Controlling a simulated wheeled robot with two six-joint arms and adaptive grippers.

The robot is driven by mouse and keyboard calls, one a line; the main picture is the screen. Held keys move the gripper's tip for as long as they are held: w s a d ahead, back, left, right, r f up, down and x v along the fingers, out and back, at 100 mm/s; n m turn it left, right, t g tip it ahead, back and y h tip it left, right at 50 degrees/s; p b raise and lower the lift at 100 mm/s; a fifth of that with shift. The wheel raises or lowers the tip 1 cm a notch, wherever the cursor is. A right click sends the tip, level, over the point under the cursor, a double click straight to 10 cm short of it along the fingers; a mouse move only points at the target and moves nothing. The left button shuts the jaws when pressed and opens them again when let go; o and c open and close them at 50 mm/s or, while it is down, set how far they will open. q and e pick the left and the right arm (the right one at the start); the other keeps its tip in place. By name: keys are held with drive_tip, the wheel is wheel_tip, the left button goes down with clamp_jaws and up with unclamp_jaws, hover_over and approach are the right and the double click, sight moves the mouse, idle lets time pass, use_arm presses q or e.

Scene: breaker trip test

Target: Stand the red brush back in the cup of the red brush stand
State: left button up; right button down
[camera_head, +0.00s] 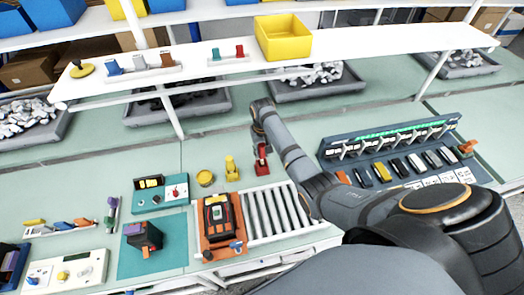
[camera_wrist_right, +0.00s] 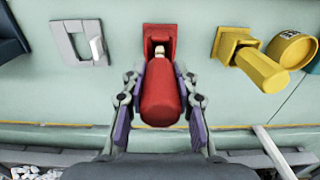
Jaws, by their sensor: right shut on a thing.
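The red brush (camera_wrist_right: 160,97) is between the fingers of my right gripper (camera_wrist_right: 160,118), which is shut on its thick red handle. Its pale neck points at the red brush stand (camera_wrist_right: 158,32), and the lower end overlaps the stand's cup. I cannot tell how deep it sits in the cup. In the head view my right gripper (camera_head: 260,138) is above the red stand (camera_head: 262,168), with a little of the red brush (camera_head: 262,151) showing. My left gripper is not in view.
A yellow brush (camera_head: 230,162) stands in its yellow stand (camera_head: 232,176), left of the red one, beside a yellow tin (camera_head: 205,178). A roller rack (camera_head: 272,212) lies in front. A breaker panel (camera_head: 390,150) is at the right. A shelf (camera_head: 360,48) spans the back.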

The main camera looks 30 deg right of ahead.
sight(262, 160)
drive_tip(key=shift+f+b, duration=1.15)
drive_tip(key=shift+f, duration=1.1)
drive_tip(key=c, duration=1)
unclamp_jaws()
drive_tip(key=shift+o, duration=0.2)
drive_tip(key=shift+r, duration=0.3)
wheel_tip(262, 160, up, 12)
drive_tip(key=shift+f, duration=0.25)
